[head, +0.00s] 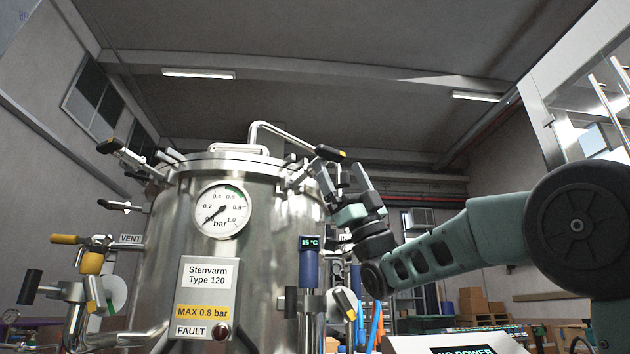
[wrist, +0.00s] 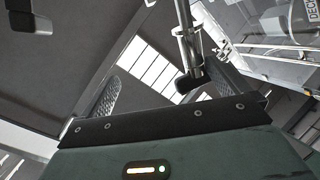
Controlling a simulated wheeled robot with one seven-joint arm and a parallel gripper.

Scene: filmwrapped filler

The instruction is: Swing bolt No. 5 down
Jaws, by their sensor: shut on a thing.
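The steel vessel (head: 260,265) stands at left centre in the head view, with swing bolts around its lid rim. My gripper (head: 347,178) is at the right side of the rim, fingers pointing up. In the wrist view my gripper (wrist: 170,90) has a metal bolt rod (wrist: 185,30) with a dark end piece (wrist: 190,82) between its fingers, nearer the right finger. It is shut on this bolt. I cannot read a number on it, and its lower part is hidden.
Other bolts with black ends (head: 108,145) stick out at the left. A pressure gauge (head: 222,211) and a blue temperature sensor (head: 310,262) are on the vessel's front and right.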

